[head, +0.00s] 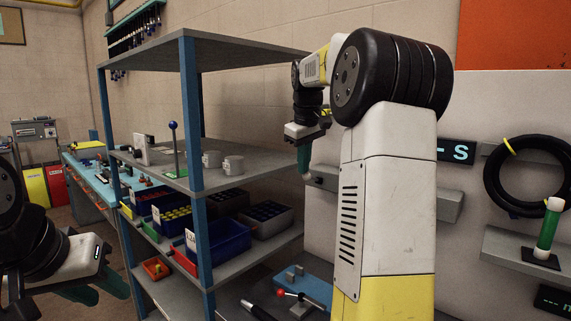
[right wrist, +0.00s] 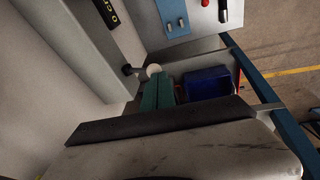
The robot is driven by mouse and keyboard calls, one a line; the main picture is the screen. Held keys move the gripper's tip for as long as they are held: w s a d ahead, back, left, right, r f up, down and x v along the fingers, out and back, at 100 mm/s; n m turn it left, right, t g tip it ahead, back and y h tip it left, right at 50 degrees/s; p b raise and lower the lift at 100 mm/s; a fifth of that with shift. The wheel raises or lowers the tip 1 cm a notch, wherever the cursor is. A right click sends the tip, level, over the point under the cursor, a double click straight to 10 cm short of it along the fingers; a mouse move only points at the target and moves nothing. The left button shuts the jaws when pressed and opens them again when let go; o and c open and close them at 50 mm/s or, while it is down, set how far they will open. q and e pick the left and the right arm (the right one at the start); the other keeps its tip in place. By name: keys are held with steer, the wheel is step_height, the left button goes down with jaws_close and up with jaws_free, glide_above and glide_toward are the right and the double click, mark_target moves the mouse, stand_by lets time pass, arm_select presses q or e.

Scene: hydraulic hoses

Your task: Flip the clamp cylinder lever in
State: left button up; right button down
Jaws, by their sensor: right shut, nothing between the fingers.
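A lever with a red ball (head: 281,293) is by a blue plate with grey blocks (head: 305,285), low in the head view; the plate with two pins also shows in the right wrist view (right wrist: 174,18). A pale round knob (right wrist: 153,70) on a dark stem (right wrist: 128,70) sticks out at the grey wall ledge. I cannot tell which is the clamp cylinder lever. My right gripper (head: 304,162) is shut and empty near the ledge; its teal fingers also show in the right wrist view (right wrist: 160,84), close beside the pale knob. My left gripper (head: 112,294) is open and empty.
A hose coil (head: 493,185) and a green cylinder (head: 548,228) are on the right wall.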

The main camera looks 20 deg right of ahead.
step_height(320, 180, down, 9)
steer(key=s+a+t+h, duration=0.1)
steer(key=a+t+h, duration=0.1)
steer(key=h, duration=0.1)
steer(key=shift+s+h, duration=0.15)
steer(key=shift+h, duration=0.15)
stand_by(0.4)
steer(key=shift+a, duration=0.1)
steer(key=shift+r, duration=0.2)
stand_by(1.7)
steer(key=shift+r, duration=0.6)
